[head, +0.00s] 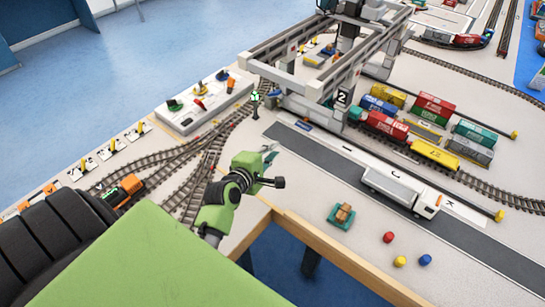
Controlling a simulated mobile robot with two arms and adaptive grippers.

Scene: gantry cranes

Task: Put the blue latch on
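I cannot tell for sure which thing is the blue latch. A white panel (203,105) at the upper middle left carries small levers; the far one (223,75) shows blue and orange, but its position is too small to read. My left gripper (272,170) is in the middle of the head view, at the end of my green arm. It is below and right of the panel, apart from it, over the track-side surface near the table's inner edge. Its fingers are small and seen at an angle, so I cannot tell whether they are open. My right gripper is not in view.
A grey gantry crane (325,70) stands right of the panel. A white truck (402,190) is on the dark road. Red, yellow and blue (425,260) small pieces lie near the front edge, beside a teal tray (341,222). An orange locomotive (124,190) stands on the left tracks.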

